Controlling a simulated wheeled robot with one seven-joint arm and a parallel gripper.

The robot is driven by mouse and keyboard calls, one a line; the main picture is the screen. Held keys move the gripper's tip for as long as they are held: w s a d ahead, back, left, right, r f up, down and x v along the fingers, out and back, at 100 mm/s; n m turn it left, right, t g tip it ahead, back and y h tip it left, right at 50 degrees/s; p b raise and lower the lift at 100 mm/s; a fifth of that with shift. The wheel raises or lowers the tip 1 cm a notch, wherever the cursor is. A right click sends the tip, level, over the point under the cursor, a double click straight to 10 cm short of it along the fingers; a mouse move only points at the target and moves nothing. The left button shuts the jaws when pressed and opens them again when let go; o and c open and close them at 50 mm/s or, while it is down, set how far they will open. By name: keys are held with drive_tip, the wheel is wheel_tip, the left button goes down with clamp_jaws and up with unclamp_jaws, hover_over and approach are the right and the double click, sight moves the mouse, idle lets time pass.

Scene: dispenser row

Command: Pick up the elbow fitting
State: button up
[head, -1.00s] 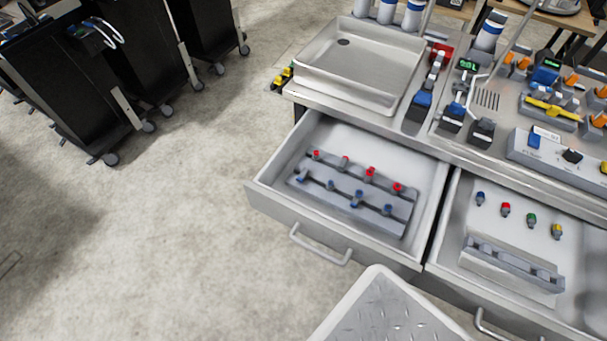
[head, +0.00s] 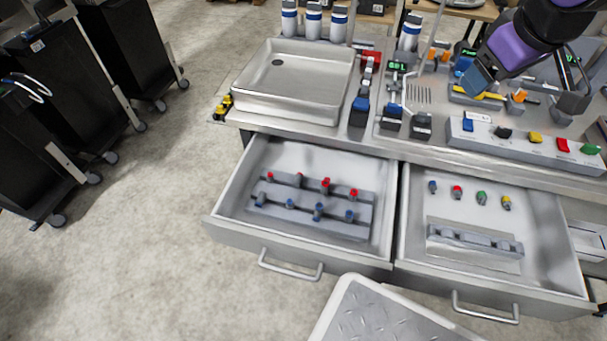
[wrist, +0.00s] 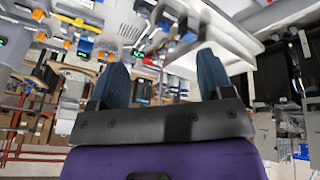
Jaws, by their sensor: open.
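I cannot tell for certain which piece is the elbow fitting. Small fittings with red (head: 326,184) and blue (head: 319,211) ends sit in a grey rack (head: 340,223) in the open left drawer. In the open right drawer stand small blue (head: 433,187), red (head: 457,192), green (head: 481,198) and yellow (head: 506,203) pieces behind a grey slotted block (head: 470,240). My gripper (head: 528,88) is at the upper right, above the worktop and away from both drawers. The wrist view shows its two dark fingers (wrist: 161,76) apart, with nothing between them.
A metal tray (head: 290,112) sits on the worktop's left. A panel with coloured switches (head: 520,143) runs along its front right. White-and-blue cylinders (head: 312,20) stand at the back. Black wheeled cabinets (head: 100,90) stand left. The floor (head: 150,260) in front of the left drawer is clear.

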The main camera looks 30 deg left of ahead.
drive_tip(key=a+f+n, duration=0.3)
drive_tip(key=a+f, duration=0.4)
drive_tip(key=a, duration=0.4)
drive_tip(key=n+g+y, duration=0.2)
drive_tip(key=n+g, duration=0.2)
drive_tip(key=n, duration=0.3)
approach(261, 198)
drive_tip(key=x, duration=0.9)
drive_tip(key=shift+a+f, duration=0.15)
drive_tip(key=shift+f, duration=0.1)
drive_tip(key=c, duration=1)
